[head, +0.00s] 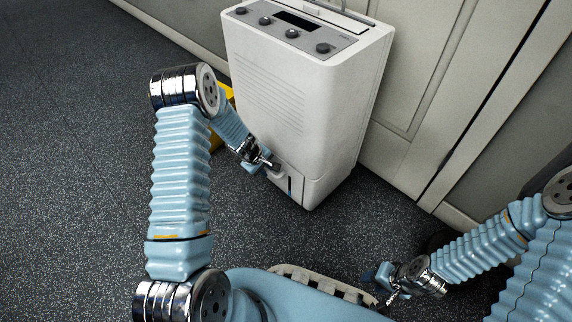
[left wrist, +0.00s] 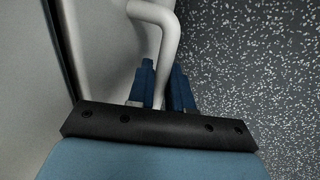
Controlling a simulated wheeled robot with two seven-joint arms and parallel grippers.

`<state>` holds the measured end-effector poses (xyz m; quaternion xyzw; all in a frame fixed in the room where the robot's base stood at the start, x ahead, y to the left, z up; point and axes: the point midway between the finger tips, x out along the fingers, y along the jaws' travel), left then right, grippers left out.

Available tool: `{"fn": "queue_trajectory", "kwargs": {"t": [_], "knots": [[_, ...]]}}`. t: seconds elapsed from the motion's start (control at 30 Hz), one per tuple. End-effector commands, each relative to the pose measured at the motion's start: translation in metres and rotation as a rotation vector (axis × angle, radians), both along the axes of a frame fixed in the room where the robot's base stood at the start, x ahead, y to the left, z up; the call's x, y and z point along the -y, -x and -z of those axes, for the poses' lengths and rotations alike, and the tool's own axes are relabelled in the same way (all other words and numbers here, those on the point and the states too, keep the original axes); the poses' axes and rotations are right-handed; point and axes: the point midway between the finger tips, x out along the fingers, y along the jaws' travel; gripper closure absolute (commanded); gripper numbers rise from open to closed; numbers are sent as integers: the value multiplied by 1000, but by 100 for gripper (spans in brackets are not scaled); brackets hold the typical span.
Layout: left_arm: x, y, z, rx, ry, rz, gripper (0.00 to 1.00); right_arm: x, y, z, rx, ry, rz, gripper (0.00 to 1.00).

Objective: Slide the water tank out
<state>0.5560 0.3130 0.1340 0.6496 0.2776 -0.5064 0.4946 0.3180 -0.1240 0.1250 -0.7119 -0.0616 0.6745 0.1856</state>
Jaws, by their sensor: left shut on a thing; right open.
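A white dehumidifier (head: 295,100) with a grey control panel on top stands on the floor. The water tank (head: 297,187) is at the bottom of its front, with a narrow dark vertical strip. The tank looks seated in the body, as far as the head view shows. My left gripper (head: 272,165) is at the tank's front, shut on its handle. In the left wrist view the pale curved handle (left wrist: 166,35) runs between the two blue fingers of my left gripper (left wrist: 163,75). My right gripper (head: 383,284) is open, low at the front right, away from the dehumidifier.
Pale wall panels (head: 430,90) stand close behind and right of the dehumidifier. A yellow object (head: 228,92), partly hidden by my left arm, is beside its left side. Dark speckled floor (head: 80,180) is clear to the left and in front of the tank.

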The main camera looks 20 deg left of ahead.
Motion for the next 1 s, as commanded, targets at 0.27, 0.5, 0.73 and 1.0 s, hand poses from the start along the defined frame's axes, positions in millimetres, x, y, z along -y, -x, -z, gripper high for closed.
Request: {"fn": "queue_trajectory", "kwargs": {"t": [0.27,0.5,0.73,1.0], "knots": [[-2,2,-1,5,-1,-1,100,0,0,3,0,0,0,57],[-9,16,0,4,-1,-3,100,0,0,10,0,0,0,57],[-14,29,-2,3,-1,-3,100,0,0,13,0,0,0,57],[-20,44,-1,1,0,-4,100,0,0,12,0,0,0,57]]}}
